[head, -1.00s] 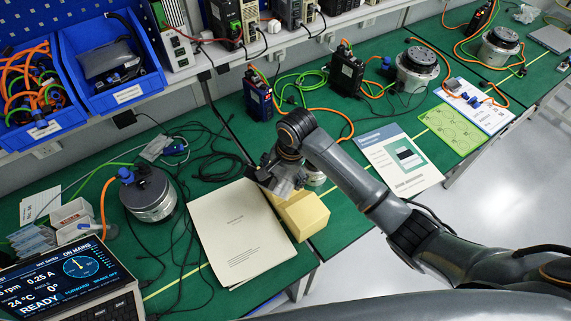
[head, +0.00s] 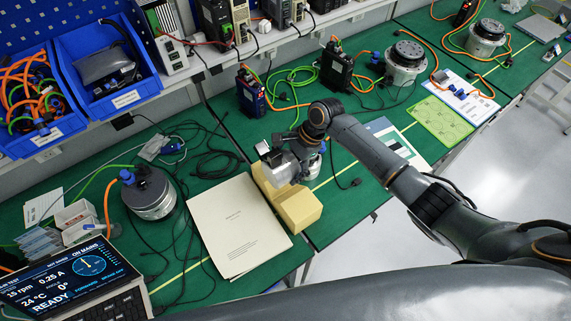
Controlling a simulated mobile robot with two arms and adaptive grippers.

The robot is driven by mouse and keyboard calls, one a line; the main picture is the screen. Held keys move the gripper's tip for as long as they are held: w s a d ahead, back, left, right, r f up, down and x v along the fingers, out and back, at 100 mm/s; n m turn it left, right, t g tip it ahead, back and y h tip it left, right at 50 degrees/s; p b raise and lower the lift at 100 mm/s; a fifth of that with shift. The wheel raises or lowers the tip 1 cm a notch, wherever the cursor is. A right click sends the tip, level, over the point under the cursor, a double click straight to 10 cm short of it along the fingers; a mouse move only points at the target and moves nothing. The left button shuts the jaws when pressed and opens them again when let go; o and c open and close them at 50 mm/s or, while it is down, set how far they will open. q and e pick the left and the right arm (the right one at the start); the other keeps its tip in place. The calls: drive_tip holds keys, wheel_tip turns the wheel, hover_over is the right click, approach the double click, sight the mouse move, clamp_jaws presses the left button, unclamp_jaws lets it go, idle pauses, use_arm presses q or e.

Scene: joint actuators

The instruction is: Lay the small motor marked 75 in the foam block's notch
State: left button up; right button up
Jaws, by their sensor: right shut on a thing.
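The yellow foam block (head: 299,212) lies on the green bench, right of the cream booklet. My right gripper (head: 279,168) is over the block's far part, shut on a silvery small motor (head: 283,172). The gripper and motor hide the middle of the block, so I cannot see the notch clearly or tell whether the motor touches the foam. The number on the motor is not readable. My left gripper is not in view.
The cream booklet (head: 236,228) lies close left of the foam. A larger round motor (head: 150,196) and a display (head: 70,275) are further left. Loose black cables lie behind the booklet. A printed sheet (head: 398,145) lies partly behind my right arm.

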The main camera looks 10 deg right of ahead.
drive_tip(key=shift+w+f+b, duration=0.15)
drive_tip(key=shift+f+b, duration=1.5)
drive_tip(key=shift+b, duration=0.35)
drive_tip(key=shift+a+f, duration=0.1)
drive_tip(key=shift+f, duration=0.1)
drive_tip(key=shift+f+b, duration=0.65)
drive_tip(key=shift+f, duration=1.25)
drive_tip(key=shift+f, duration=0.2)
drive_tip(key=o, duration=1.4)
drive_tip(key=shift+s, duration=0.2)
drive_tip(key=shift+o, duration=0.5)
